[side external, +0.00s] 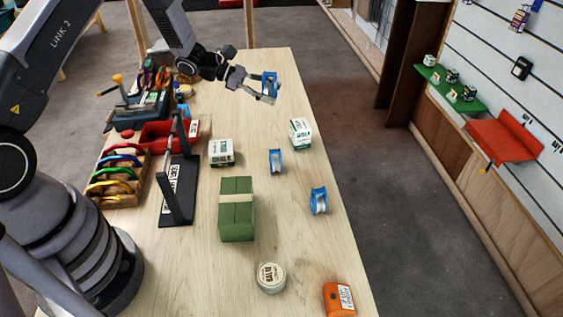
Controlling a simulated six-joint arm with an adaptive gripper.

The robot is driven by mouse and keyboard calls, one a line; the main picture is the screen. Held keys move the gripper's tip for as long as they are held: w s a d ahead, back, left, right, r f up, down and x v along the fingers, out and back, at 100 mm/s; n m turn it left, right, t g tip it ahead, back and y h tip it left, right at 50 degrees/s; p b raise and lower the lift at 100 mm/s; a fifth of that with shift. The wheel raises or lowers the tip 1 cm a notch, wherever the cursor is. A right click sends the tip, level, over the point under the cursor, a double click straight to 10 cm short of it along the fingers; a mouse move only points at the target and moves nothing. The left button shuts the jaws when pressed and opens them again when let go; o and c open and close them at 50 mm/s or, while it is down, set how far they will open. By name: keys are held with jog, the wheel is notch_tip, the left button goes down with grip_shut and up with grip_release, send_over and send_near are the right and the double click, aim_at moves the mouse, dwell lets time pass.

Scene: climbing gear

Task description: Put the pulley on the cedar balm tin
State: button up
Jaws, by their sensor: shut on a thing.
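My gripper (263,89) is at the far end of the table, shut on a blue pulley (269,83) and holding it up near the right edge. Two more blue pulleys are on the table: one near the middle (276,161) and one nearer the right edge (318,201). A round, pale tin (271,277) with a printed lid sits at the near end of the table, far from my gripper. It looks like the balm tin, but its label is too small to read surely. Its lid is bare.
A green strapped block (237,209) stands between my gripper and the tin, left of the pulleys. White-and-green boxes (221,153) (301,134) stand farther back. An orange item (339,299) is right of the tin. A black stand (178,190) and carabiner rack (118,177) are at left.

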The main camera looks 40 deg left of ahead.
jog(key=s+d+r+m+g, duration=0.1)
jog(key=s+d+m+g, duration=0.35)
jog(key=s, duration=0.75)
jog(key=s+d+r+m+g+y, duration=0.1)
jog(key=s+d+m+g, duration=0.4)
jog(key=s, duration=0.7)
jog(key=s+d+r+m+g, duration=0.1)
jog(key=s+d+m+g, duration=0.35)
jog(key=s, duration=0.85)
jog(key=g, duration=0.2)
send_over(272, 274)
jog(key=f, duration=1.4)
jog(key=shift+s+a, duration=0.25)
jog(key=shift+a, duration=0.05)
jog(key=shift+w+d+f, duration=0.15)
jog(key=shift+f, duration=0.85)
jog(key=shift+w+d+f, duration=0.1)
jog(key=shift+f, duration=0.85)
